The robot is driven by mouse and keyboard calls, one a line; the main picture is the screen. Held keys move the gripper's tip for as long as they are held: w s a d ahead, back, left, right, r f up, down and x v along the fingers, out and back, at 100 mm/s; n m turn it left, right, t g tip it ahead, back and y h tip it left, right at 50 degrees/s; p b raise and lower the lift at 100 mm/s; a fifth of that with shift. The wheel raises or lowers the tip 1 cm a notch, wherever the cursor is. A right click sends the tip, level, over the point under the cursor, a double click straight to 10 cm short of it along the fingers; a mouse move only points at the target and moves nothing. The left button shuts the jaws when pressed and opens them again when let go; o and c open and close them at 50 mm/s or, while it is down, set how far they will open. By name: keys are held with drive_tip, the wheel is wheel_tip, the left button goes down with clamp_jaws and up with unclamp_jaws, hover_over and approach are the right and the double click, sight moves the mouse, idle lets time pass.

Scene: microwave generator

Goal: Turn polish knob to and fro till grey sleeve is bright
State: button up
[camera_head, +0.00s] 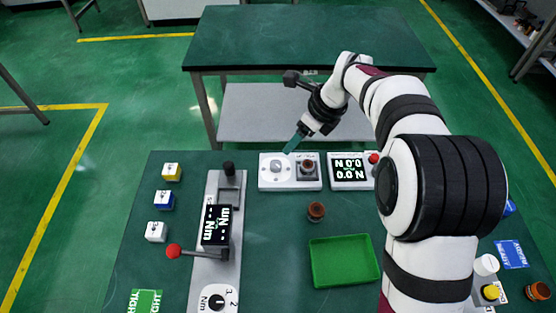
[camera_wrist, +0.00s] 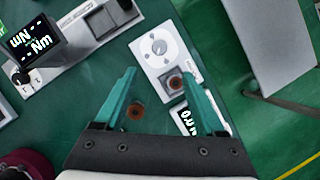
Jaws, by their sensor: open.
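A white polishing unit (camera_head: 290,184) stands at the table's far edge. On its left is a round pale dial with a small knob (camera_head: 277,167), also seen in the wrist view (camera_wrist: 159,46). On its right is a dark square holder with a brown ring-shaped piece (camera_head: 308,166), also in the wrist view (camera_wrist: 175,82); I cannot make out a grey sleeve for certain. My gripper (camera_head: 292,147) is above the unit near the dial. In the wrist view its teal fingers (camera_wrist: 158,73) are spread, with nothing between them; the dial lies beyond the tips.
A display box (camera_head: 350,185) with a red button stands right of the unit. A loose brown ring piece (camera_head: 316,211) and a green tray (camera_head: 345,284) lie nearer. A grey torque device (camera_head: 197,265) with a red-ball lever and several small blocks are at left.

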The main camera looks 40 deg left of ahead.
sight(276, 164)
drive_tip(key=x, duration=1.5)
drive_tip(key=shift+d+f, duration=0.1)
drive_tip(key=shift+f, duration=0.05)
